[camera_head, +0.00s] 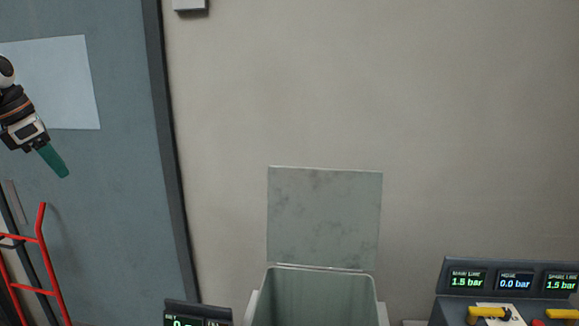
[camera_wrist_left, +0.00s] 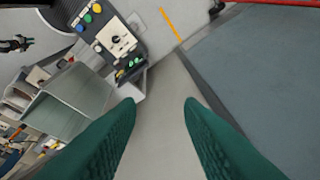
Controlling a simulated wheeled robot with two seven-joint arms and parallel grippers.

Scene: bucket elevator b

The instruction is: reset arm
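My left gripper (camera_head: 55,163) is at the left of the head view, raised in front of the blue-grey door, its green fingers pointing down to the right. In the left wrist view my left gripper (camera_wrist_left: 160,102) shows two green fingers spread wide, with nothing between them. My right gripper does not show clearly in the head view. A small dark pronged shape at the upper left edge of the left wrist view may be it, but it is too small to tell its state.
An open bin (camera_head: 318,284) with its lid (camera_head: 324,218) raised stands against the wall. A console (camera_head: 510,281) with gauges and yellow handles is at the lower right. A red hand-truck frame (camera_head: 43,250) stands below my left gripper. The wall area between is clear.

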